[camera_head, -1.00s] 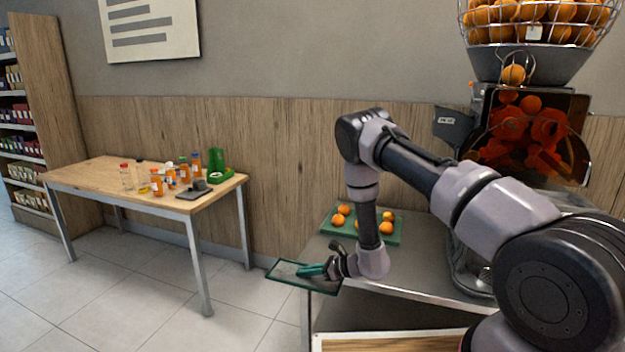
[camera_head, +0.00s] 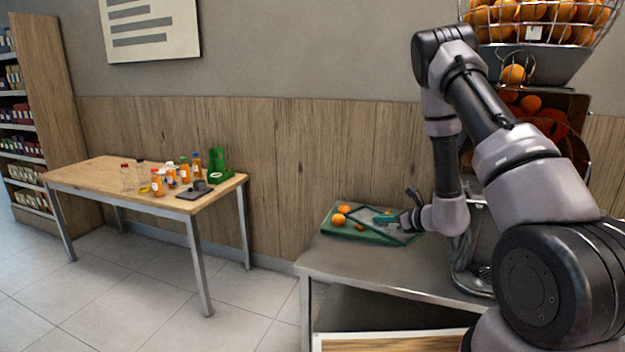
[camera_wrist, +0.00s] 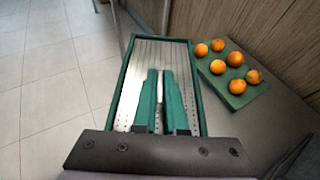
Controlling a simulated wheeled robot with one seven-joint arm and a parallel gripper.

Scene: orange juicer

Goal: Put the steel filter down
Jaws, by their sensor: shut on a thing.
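The steel filter is a flat perforated metal panel in a dark green frame. It shows in the wrist view (camera_wrist: 160,50) and in the head view (camera_head: 361,212). My gripper (camera_wrist: 160,75) has its green fingers shut on the filter, near the filter's lower end in the wrist view. In the head view my gripper (camera_head: 385,218) holds the filter over the steel counter (camera_head: 345,262), overlapping the green orange tray in the picture. I cannot tell how high the filter is above the counter.
The green tray (camera_wrist: 241,99) with several oranges lies on the counter, right of the filter in the wrist view. The juicer (camera_head: 530,60) stands at the right. A wooden table (camera_head: 105,172) with bottles stands at the left. The counter's front left is bare.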

